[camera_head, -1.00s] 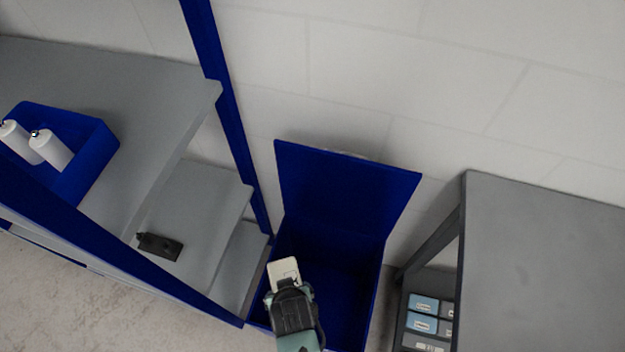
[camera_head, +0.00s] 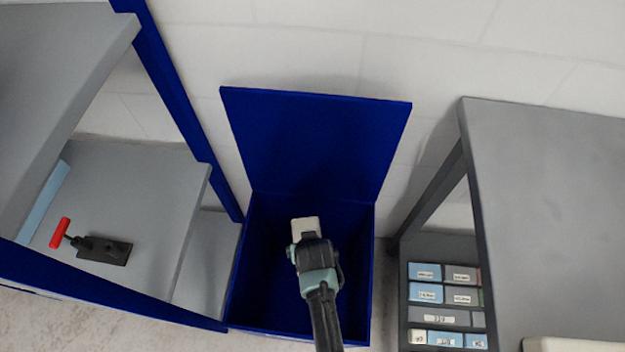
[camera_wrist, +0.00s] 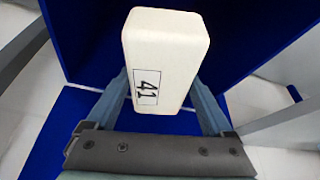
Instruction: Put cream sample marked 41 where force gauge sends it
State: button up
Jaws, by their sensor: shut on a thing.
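The cream sample (camera_wrist: 170,50) marked 41 is a pale rounded block. It is held between the fingers of my gripper (camera_wrist: 165,105) in the wrist view, with its number facing the camera. In the head view the sample (camera_head: 305,226) sticks out beyond my gripper (camera_head: 308,242), over a blue bin (camera_head: 237,290) with its lid (camera_head: 310,140) raised against the wall. I cannot tell how high the sample is above the bin floor. No force gauge reading is legible.
A grey shelf rack with blue posts (camera_head: 175,90) stands left, holding a black tool with a red handle (camera_head: 100,248). A grey table (camera_head: 550,160) stands right, with labelled boxes (camera_head: 440,295) beneath it. The visible bin floor looks clear.

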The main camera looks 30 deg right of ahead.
jog(key=shift+f+b, duration=2.35)
jog(key=shift+f, duration=0.35)
jog(key=o, duration=1.2)
jog(key=shift+r, duration=0.1)
jog(key=p+v, duration=0.4)
jog(key=v, duration=0.9)
jog(key=shift+a, duration=0.1)
